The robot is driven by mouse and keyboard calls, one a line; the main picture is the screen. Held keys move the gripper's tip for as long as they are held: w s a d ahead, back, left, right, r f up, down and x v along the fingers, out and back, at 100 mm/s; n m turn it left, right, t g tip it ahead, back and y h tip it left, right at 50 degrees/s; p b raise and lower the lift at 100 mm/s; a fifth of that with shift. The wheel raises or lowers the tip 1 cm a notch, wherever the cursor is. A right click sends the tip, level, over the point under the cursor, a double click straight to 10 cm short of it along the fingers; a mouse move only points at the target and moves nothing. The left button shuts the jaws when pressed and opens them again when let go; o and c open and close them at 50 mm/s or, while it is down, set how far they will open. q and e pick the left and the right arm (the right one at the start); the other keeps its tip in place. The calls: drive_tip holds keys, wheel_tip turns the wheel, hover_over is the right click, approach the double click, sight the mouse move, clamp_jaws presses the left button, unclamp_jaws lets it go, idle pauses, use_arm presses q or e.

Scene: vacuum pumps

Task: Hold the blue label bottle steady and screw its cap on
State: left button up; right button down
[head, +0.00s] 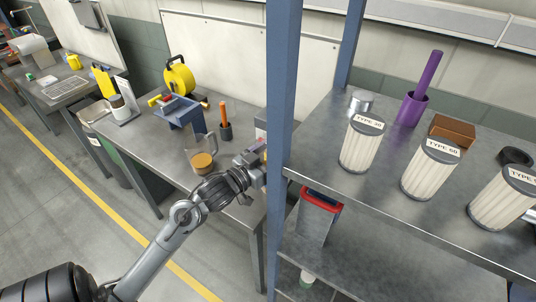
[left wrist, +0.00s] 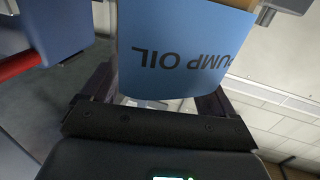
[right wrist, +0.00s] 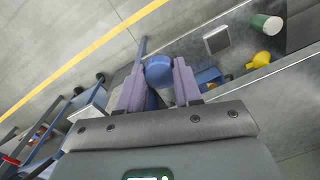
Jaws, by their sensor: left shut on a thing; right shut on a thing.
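The blue label bottle, marked PUMP OIL upside down, fills the upper middle of the left wrist view (left wrist: 170,45). My left gripper (left wrist: 158,92) is shut on it, with dark fingers on both sides. In the head view my left gripper (head: 252,164) is beside the blue post, which hides what it holds. In the right wrist view, my right gripper (right wrist: 158,75) is shut on a round blue cap (right wrist: 159,68) between its lilac fingertips. My right gripper does not show in the head view. The bottle's mouth is hidden.
A blue shelf post (head: 283,90) stands right by my left gripper. The shelf (head: 375,190) holds several white filters and a purple cylinder (head: 412,105). On the workbench (head: 140,140) are a jug (head: 203,160) and a yellow reel (head: 180,80). The floor at left is clear.

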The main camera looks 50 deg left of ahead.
use_arm(q)
drive_tip(key=o, duration=0.7)
drive_tip(key=c, duration=0.9)
